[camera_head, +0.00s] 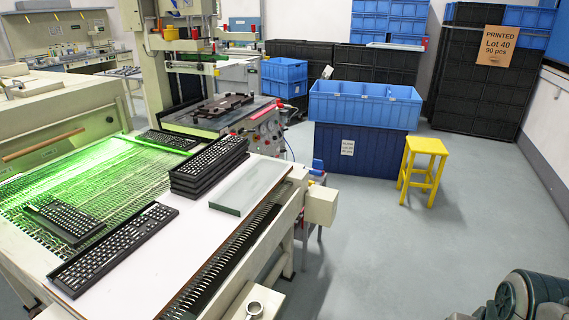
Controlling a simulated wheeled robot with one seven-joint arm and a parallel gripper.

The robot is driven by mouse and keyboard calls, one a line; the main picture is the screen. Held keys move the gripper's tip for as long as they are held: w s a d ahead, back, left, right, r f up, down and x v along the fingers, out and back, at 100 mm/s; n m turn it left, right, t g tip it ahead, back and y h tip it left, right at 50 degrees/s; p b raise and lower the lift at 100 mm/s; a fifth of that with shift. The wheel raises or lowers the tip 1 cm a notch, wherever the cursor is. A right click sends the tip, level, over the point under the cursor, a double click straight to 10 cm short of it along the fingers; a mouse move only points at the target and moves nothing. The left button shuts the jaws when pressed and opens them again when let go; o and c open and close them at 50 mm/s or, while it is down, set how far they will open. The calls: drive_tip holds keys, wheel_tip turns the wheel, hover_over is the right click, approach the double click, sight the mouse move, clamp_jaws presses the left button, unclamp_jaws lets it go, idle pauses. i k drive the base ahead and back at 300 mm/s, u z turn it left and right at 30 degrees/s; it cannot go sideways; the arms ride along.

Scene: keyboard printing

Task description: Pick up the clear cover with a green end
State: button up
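The clear cover (250,186) is a flat, pale, see-through slab with a greenish tint at its near end. It lies flat on the white tabletop (142,252), near the table's right edge. It is just right of a stack of black keyboards (208,166), with a narrow gap between them. Nothing covers it. My gripper is not in view. A rounded grey-green part in the bottom right corner looks like a piece of my own arm, far from the cover.
One black keyboard (113,247) lies on the table left of the cover. Others lie on the green-lit mesh conveyor (95,185). A press machine (180,60) stands behind. A yellow stool (424,160) and blue crates (364,105) stand right. The floor at right is clear.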

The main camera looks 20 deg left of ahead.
sight(236, 198)
drive_tip(key=i, duration=2.7)
drive_tip(key=u, duration=2.35)
drive_tip(key=i, duration=1)
